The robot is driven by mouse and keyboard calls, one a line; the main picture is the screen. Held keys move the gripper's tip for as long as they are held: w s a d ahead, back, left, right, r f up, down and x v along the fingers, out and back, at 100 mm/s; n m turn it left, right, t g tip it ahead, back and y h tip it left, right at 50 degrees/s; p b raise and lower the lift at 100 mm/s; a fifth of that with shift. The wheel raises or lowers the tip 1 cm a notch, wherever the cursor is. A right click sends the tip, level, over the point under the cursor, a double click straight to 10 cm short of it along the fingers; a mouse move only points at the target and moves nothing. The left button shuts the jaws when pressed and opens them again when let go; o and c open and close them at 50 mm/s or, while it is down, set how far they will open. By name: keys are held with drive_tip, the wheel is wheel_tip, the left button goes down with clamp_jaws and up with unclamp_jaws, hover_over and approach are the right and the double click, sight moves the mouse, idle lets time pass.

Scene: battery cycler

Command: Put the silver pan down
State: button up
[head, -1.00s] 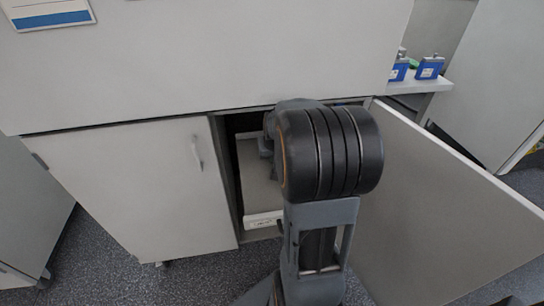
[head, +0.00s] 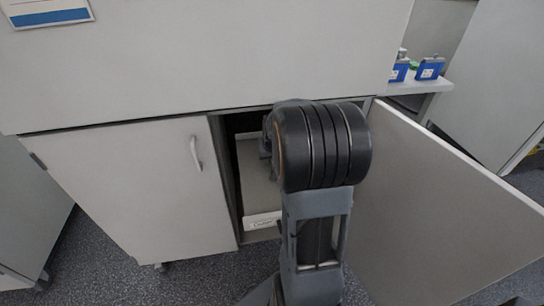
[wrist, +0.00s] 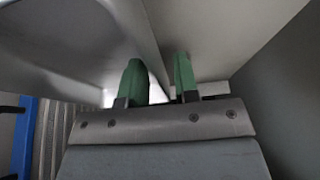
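My gripper (wrist: 157,75) shows in the wrist view with two green fingers standing apart. A large grey, smooth surface (wrist: 50,35) with a curved edge fills the upper left of the wrist view, beside the left finger. It may be the silver pan, but I cannot tell. In the head view my arm reaches into the open cabinet and hides the gripper and whatever is near it.
The cabinet's right door (head: 450,215) stands open beside my arm, and its left door (head: 130,185) is shut. A pale shelf (head: 258,185) with a white labelled front edge shows inside. Blue boxes (head: 430,68) stand on a bench at the upper right.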

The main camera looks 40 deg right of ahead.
drive_tip(key=shift+r+p, duration=0.3)
drive_tip(key=shift+r, duration=0.05)
drive_tip(key=p+v, duration=0.2)
drive_tip(key=v, duration=0.8)
drive_tip(key=shift+r, duration=0.3)
drive_tip(key=s+a+f+n+y, duration=0.1)
drive_tip(key=s+a+n, duration=0.1)
drive_tip(key=s+a, duration=0.3)
drive_tip(key=s+a+n+g, duration=0.1)
drive_tip(key=s+a+n, duration=0.2)
drive_tip(key=a, duration=1.1)
drive_tip(key=shift+s+a+f+y+p, duration=0.15)
drive_tip(key=shift+s+f+y+p, duration=0.2)
drive_tip(key=shift+s, duration=0.85)
